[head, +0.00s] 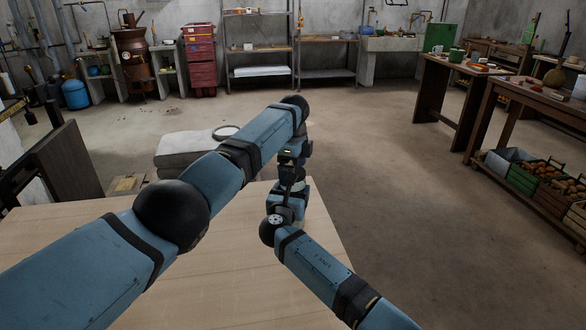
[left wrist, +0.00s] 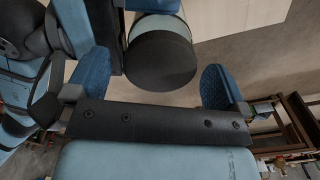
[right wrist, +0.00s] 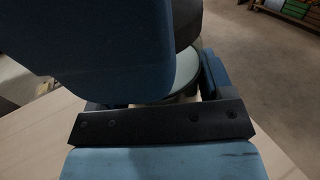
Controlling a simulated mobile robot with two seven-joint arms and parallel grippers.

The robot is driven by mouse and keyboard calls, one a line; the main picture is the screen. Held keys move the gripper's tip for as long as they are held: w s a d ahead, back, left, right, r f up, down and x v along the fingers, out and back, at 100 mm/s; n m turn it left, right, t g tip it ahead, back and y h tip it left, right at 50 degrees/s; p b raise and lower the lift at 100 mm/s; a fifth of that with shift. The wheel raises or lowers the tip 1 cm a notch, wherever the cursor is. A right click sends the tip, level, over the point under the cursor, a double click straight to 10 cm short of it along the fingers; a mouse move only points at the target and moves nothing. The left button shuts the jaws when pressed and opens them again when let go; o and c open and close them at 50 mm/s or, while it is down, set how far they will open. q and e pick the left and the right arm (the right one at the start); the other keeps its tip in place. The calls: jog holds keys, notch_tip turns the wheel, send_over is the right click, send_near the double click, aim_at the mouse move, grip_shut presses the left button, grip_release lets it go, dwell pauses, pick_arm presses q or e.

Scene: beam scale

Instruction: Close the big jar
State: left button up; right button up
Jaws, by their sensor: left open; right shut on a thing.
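My right gripper (head: 287,203) is over the right edge of the pale wooden tabletop. In the right wrist view it (right wrist: 175,95) is shut on a pale round object (right wrist: 184,72). Only part of this object shows, with a dark round part above it, so I cannot tell whether it is the big jar or its lid. My left gripper (left wrist: 154,85) has its blue fingers wide apart. A dark round-ended piece shows beyond and between them; I cannot tell whether it is part of my arm. In the head view my left arm hides much of the tabletop. No jar can be clearly identified.
The pale wooden tabletop (head: 235,285) is bare where it shows. A grey block (head: 183,150) with a ring (head: 225,132) on it stands behind. Workbenches (head: 540,100) and vegetable crates (head: 555,190) are at the right. The floor between is clear.

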pick_arm(q)
notch_tip(320, 180, up, 12)
dwell(0.5)
pick_arm(e)
jog(key=o, duration=1.7)
jog(key=shift+o, duration=0.2)
jog(key=shift+s, duration=0.1)
pick_arm(q)
notch_tip(320, 180, up, 2)
jog(key=shift+p, duration=0.9)
pick_arm(e)
jog(key=v, duration=1.3)
jog(key=shift+s, duration=0.35)
jog(key=shift+f, duration=0.1)
